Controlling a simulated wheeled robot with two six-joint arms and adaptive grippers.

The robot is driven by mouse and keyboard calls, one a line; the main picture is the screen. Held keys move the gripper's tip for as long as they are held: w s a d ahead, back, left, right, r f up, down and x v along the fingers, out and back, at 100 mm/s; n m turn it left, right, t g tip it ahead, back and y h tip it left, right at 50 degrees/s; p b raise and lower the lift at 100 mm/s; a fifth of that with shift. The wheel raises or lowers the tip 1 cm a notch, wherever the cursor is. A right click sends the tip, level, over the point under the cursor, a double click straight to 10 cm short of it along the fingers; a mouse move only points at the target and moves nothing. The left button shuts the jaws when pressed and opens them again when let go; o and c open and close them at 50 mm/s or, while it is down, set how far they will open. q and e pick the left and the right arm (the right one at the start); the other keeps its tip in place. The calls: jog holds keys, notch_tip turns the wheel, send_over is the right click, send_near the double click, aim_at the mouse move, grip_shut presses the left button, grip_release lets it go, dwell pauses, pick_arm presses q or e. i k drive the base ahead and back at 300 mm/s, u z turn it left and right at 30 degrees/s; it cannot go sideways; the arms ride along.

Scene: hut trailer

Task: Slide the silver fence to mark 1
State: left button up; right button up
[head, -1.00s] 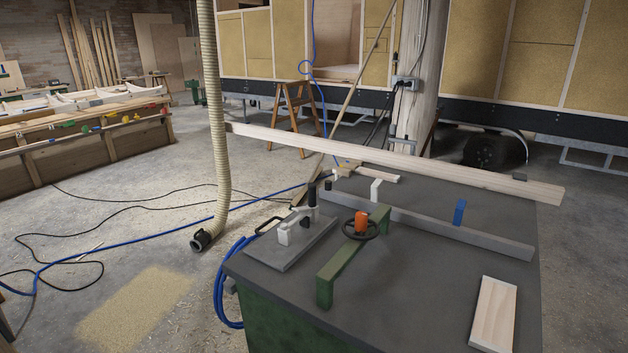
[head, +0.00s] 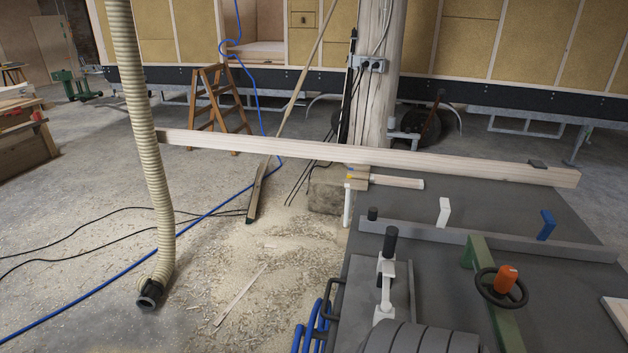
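A long grey bar (head: 490,238), which looks like the silver fence, lies across the dark machine table (head: 570,197). A white upright piece (head: 444,211) and a blue upright piece (head: 546,225) stand along it, and a short dark knob is at its left end. I cannot make out any numbered mark on the table. Neither of my grippers shows. A dark ridged rounded shape, perhaps part of my arm, covers the near edge of the table at the bottom.
A green arm with a black handwheel and orange knob (head: 507,278) stands at the right. A white clamp with a black handle (head: 388,270) is at the left. A long timber (head: 350,158) lies behind. A hose (head: 150,150) hangs at the left.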

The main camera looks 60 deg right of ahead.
aim_at(370, 222)
jog(key=i, duration=1.4)
jog(key=z, duration=2)
jog(key=i, duration=0.7)
jog(key=z, duration=1.6)
